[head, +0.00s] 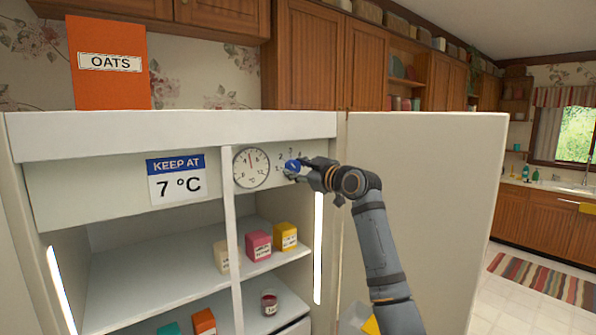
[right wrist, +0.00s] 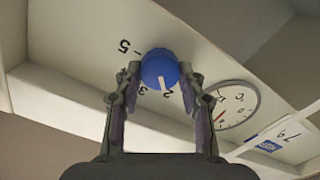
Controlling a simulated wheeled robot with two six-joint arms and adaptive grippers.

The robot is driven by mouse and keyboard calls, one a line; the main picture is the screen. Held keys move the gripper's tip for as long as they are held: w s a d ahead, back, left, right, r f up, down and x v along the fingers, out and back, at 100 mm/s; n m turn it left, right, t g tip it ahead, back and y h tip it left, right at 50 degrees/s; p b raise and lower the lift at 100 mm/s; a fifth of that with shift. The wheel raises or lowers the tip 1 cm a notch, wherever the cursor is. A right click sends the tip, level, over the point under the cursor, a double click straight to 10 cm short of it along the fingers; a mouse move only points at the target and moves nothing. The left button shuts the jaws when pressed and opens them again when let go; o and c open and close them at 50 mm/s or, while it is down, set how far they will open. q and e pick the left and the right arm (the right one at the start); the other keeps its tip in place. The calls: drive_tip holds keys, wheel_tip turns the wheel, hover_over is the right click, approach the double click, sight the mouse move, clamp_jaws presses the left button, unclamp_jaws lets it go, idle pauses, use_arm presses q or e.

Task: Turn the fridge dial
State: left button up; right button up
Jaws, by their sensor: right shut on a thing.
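The blue dial (head: 292,166) is on the fridge's upper inside panel, with numbers around it. In the right wrist view the dial (right wrist: 160,70) shows a white pointer mark near the 2, with 3 and 5 printed further round. My right gripper (head: 300,168) is shut on the dial, a finger on each side of it. The round thermometer (head: 251,167) left of the dial has a red needle pointing nearly straight up. A sign (head: 176,179) reads KEEP AT 7 °C. My left gripper is not in view.
The fridge door (head: 425,190) stands open on the right, behind my right arm. Small boxes, including a pink one (head: 258,246) and a yellow one (head: 285,236), and a jar (head: 269,303) stand on the shelves. An orange OATS box (head: 110,90) stands on top.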

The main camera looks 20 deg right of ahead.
idle(0.3)
drive_tip(key=o, duration=1.2)
drive_tip(key=v, duration=1.2)
